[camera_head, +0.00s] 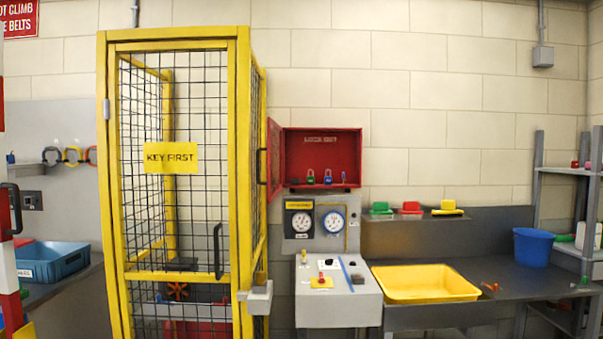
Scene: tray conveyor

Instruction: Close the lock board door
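The red lock board (321,150) is a shallow box on the wall, right of the yellow cage. Its door (274,159) is hinged at the left edge and stands open, swung out toward me and seen nearly edge-on. A dark handle (260,166) is on the door, close to the cage's right side. Several small padlocks, among them a green one (310,177) and a blue one (328,177), are inside the board near its bottom. Neither of my grippers shows in the head view.
A yellow mesh cage (243,150) with a "KEY FIRST" sign stands left of the board. A grey control console (340,312) with gauges is below it. A yellow tray (425,298) and blue bucket (533,247) are on the right-hand bench.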

